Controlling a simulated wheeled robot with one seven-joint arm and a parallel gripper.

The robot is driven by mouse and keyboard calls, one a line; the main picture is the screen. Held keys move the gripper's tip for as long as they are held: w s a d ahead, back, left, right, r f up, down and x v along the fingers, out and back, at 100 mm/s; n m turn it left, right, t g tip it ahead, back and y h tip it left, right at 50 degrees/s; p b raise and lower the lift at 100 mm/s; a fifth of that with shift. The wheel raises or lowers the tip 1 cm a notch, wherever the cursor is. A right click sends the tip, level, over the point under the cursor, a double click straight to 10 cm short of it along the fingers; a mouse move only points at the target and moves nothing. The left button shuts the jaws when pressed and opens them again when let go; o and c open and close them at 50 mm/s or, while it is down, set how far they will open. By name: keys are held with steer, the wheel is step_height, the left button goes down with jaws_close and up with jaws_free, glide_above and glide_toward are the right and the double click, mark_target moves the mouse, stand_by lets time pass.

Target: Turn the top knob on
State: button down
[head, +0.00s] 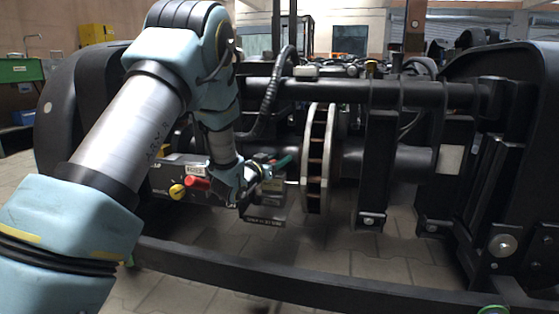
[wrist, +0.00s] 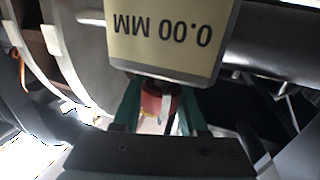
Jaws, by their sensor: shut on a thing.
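My gripper (head: 283,161) is beside the brake disc in the head view, its green fingers pointing right. In the wrist view my gripper (wrist: 160,108) has its two green fingers on either side of a small red knob (wrist: 154,103), shut on it. The knob is partly hidden by the fingers and by a pale display plate reading "0.00 MM" (wrist: 165,35), upside down above it. In the head view the gripped knob is hidden. I cannot tell from the pictures whether it is turned on or off.
A panel with a red knob (head: 197,183) and a yellow knob (head: 177,191) is left of my gripper. A dark labelled box (head: 264,214) is below it. The brake disc (head: 317,160) stands close on the right. A black frame bar (head: 300,282) crosses in front.

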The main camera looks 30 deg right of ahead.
steer(key=shift+n+t+y, duration=0.3)
steer(key=shift+t, duration=0.1)
steer(key=shift+w+a+n+t+y+p, duration=0.2)
steer(key=shift+n+t+y+p, duration=0.15)
steer(key=shift+n+t+y, duration=0.55)
steer(key=shift+w+a+n+t+y+p, duration=0.15)
steer(key=shift+n+t+y+p, duration=0.25)
steer(key=shift+n+t+y, duration=0.5)
steer(key=shift+w+a+n+t+y+p, duration=0.2)
steer(key=shift+n+t+y+p, duration=0.15)
steer(key=shift+n+t+y, duration=0.55)
steer(key=shift+t+y, duration=0.3)
steer(key=shift+y, duration=0.1)
steer(key=shift+c, duration=2.2)
jaws_free()
steer(key=shift+a, duration=0.1)
steer(key=p+v, duration=0.4)
steer(key=v, duration=0.6)
steer(key=shift+s+a+p, duration=0.2)
steer(key=shift+s+p, duration=0.05)
steer(key=shift+p, duration=0.1)
